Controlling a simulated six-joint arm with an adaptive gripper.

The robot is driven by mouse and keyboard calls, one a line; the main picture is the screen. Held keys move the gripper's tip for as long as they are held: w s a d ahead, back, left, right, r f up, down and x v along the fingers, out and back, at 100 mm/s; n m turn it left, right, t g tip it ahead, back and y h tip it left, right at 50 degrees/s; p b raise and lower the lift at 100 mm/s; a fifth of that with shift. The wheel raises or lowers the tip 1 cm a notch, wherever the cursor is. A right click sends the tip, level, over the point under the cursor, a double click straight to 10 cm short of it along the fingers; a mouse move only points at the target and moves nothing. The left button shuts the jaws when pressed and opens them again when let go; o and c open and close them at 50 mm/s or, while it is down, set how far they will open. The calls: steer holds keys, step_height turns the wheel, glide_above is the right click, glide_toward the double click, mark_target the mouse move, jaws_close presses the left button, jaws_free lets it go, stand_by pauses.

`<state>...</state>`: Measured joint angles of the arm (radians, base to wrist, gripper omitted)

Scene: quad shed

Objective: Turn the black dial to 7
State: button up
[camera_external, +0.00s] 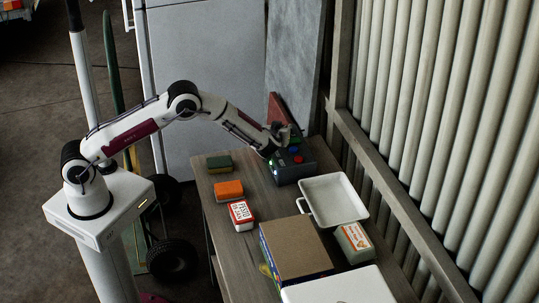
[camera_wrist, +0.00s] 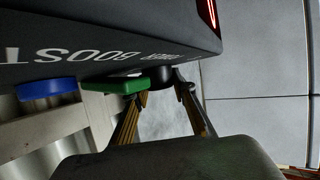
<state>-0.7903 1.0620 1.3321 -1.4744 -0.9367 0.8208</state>
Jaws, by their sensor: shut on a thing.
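The black dial (camera_wrist: 159,77) sits on the dark control box (camera_external: 290,172), between the fingertips of my gripper (camera_wrist: 163,93) in the wrist view. My gripper (camera_external: 284,142) is at the top of the box in the external view and is shut on the dial. In the wrist view the box face (camera_wrist: 100,35) carries white lettering that reads in part "BOOST". The dial's scale and pointer cannot be read in either view.
A blue button (camera_wrist: 48,88) and a green control (camera_wrist: 115,85) stand close beside the dial. A red button (camera_external: 298,159) is on the box. A white tray (camera_external: 333,198), an orange sponge (camera_external: 229,190) and a green sponge (camera_external: 220,163) lie on the bench. A corrugated wall stands to the right.

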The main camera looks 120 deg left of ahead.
steer(key=shift+r, duration=0.15)
steer(key=o, duration=0.9)
steer(key=shift+o, duration=1.1)
steer(key=shift+d, duration=0.15)
steer(key=shift+v, duration=5.9)
steer(key=shift+c, duration=0.4)
